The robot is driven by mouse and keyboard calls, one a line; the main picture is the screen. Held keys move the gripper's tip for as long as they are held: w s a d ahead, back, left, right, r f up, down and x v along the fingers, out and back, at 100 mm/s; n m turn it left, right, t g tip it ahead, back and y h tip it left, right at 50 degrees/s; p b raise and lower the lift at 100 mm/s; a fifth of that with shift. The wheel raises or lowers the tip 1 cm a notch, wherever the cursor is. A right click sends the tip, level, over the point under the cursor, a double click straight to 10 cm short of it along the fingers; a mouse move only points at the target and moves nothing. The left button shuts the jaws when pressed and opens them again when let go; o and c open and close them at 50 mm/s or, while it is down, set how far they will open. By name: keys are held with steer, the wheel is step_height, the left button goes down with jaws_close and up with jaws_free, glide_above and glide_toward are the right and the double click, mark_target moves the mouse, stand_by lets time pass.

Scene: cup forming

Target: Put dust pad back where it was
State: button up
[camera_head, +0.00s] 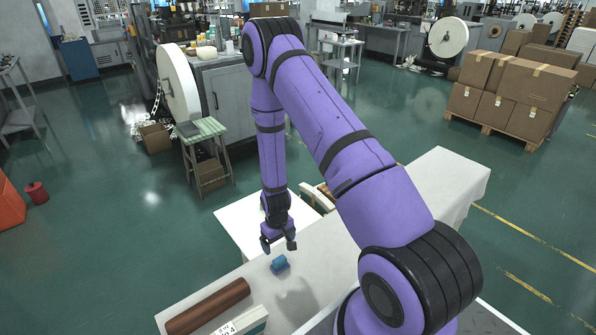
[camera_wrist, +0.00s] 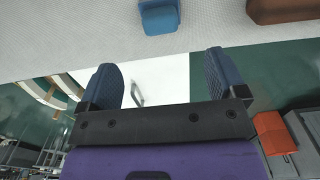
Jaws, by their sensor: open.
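The dust pad appears to be the small blue block (camera_head: 279,265) lying on the white-covered table, in the lower middle of the head view.
A brown roll (camera_head: 208,306) lies left of the block on the table (camera_head: 330,240); the roll also shows in the wrist view (camera_wrist: 285,10). A white labelled box (camera_head: 245,321) stands at the front. The table right of the block looks clear.

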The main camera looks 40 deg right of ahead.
steer(key=a+r+t, duration=0.1)
steer(key=a+r, duration=0.1)
steer(key=r, duration=1.5)
steer(key=a+r+t, duration=0.2)
steer(key=r, duration=1.5)
steer(key=s+a+r, duration=0.2)
steer(key=s+r, duration=0.7)
steer(key=r, duration=0.5)
steer(key=s+r+t, duration=0.1)
steer(key=s+r, duration=0.2)
steer(key=s, duration=0.4)
steer(key=s+r+t, duration=0.1)
steer(key=s+r, duration=0.2)
steer(key=s, duration=0.4)
steer(key=shift+s+a+r, duration=0.3)
steer(key=shift+s+r, duration=0.05)
